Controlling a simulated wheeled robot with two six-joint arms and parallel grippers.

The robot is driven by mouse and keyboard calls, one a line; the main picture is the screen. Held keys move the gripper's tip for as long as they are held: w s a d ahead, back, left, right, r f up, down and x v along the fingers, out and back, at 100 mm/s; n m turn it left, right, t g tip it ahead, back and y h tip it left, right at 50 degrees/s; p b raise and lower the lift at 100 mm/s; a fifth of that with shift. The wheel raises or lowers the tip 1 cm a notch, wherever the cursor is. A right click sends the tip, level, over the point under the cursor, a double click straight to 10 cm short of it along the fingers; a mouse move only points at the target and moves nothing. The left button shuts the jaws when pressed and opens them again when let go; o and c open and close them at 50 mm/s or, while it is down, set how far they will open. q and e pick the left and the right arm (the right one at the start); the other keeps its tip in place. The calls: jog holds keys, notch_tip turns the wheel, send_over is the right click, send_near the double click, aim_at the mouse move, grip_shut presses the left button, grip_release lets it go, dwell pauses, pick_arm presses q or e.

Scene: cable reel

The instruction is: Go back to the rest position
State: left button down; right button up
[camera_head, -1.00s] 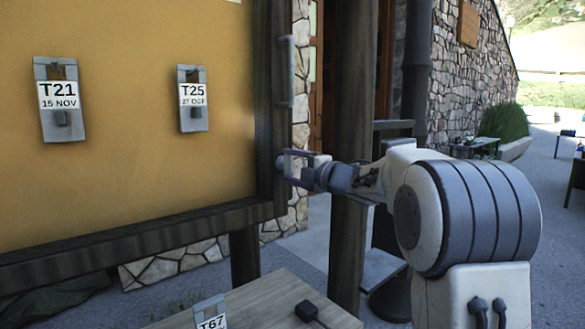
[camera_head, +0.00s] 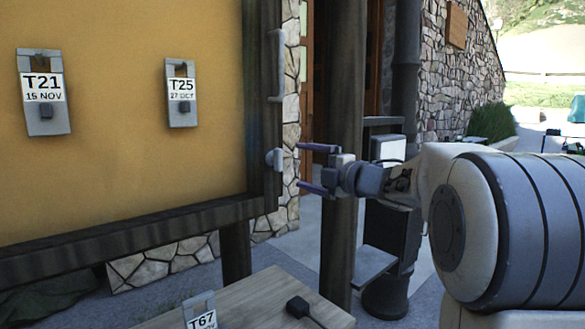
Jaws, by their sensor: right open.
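My right gripper (camera_head: 303,168) is open and empty. Its two fingers point left toward the dark frame of the yellow board, with a gap between them and a small grey knob (camera_head: 275,159) on that frame. The right arm reaches in from the right edge of the head view. My left gripper is not in this view.
The yellow board (camera_head: 120,165) carries tags T21 (camera_head: 43,91) and T25 (camera_head: 181,92). A long grey handle (camera_head: 277,62) is on its frame. Below, a wooden table (camera_head: 255,299) holds tag T67 (camera_head: 199,312) and a black plug (camera_head: 298,307). A post (camera_head: 341,235) stands behind the gripper.

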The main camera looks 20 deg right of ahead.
jog(key=shift+v, duration=0.8)
jog(key=s+a+f+m+g+h+p, duration=0.2)
jog(key=a+f+m, duration=0.3)
jog(key=a+m, duration=0.15)
jog(key=s+a+f+m+g+h+p, duration=0.1)
jog(key=a+f+m+g+h+p, duration=0.15)
jog(key=a+f+m, duration=0.4)
jog(key=s+a+f+m+g+p, duration=0.1)
jog(key=s+a+f+g, duration=0.25)
jog(key=s, duration=0.35)
jog(key=s+a+f+g+p, duration=0.1)
jog(key=s+a+f+g, duration=0.2)
jog(key=s+a+f, duration=0.35)
jog(key=s+f+g, duration=0.1)
jog(key=s+g, duration=0.2)
jog(key=s, duration=0.6)
jog(key=s+f+m+g+p, duration=0.1)
jog(key=s+f+g, duration=0.1)
jog(key=s, duration=0.7)
jog(key=shift+s+a+g+h, duration=0.3)
jog(key=shift+s+g+h, duration=0.05)
jog(key=shift+g, duration=0.15)
